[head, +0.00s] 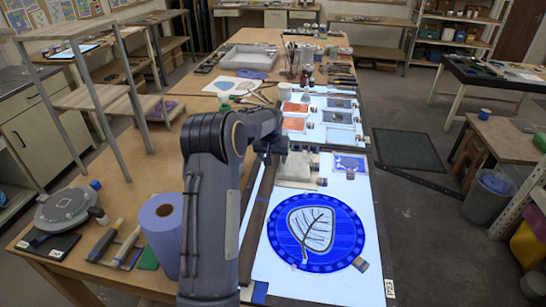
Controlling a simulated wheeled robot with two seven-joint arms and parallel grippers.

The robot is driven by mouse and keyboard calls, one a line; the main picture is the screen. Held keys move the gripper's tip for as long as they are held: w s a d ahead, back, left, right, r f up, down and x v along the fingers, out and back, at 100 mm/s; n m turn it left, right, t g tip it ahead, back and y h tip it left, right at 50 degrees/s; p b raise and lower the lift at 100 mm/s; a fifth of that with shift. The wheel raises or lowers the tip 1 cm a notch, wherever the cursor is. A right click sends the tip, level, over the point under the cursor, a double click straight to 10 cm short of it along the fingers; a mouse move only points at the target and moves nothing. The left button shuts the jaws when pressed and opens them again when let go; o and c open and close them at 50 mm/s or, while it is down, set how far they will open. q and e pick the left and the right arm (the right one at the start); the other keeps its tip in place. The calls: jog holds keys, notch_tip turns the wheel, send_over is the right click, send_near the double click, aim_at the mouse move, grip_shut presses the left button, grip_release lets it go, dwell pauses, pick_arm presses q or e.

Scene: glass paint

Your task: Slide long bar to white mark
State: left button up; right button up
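A long dark brown bar (260,215) lies lengthwise along the left side of the lit white panel (340,281). My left arm covers part of its left side and its far end. A small white patch beside blue tape (259,292) shows near the bar's near end; I cannot tell whether it is the white mark. My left arm rises from the bottom and bends over the bar. My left gripper (268,154) is at the bar's far end, pointing down. Its fingertips are mostly hidden, so contact and opening cannot be told. My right gripper is not in view.
A round blue glass piece with a leaf (316,230) lies right of the bar. A pale block (296,167) stands close right of my gripper. A blue paper roll (161,224) and hand tools (116,243) are on the wooden table at left. Paint trays (294,108) lie beyond.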

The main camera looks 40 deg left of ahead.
pick_arm(q)
grip_shut()
jog(key=shift+s+a+f+b, duration=0.15)
jog(key=shift+a+b, duration=0.15)
jog(key=shift+b, duration=0.25)
grip_release()
jog(key=b+v, duration=0.1)
jog(key=v, duration=0.6)
jog(key=shift+b, duration=0.3)
jog(key=shift+s+r, duration=0.2)
jog(key=shift+r, duration=0.3)
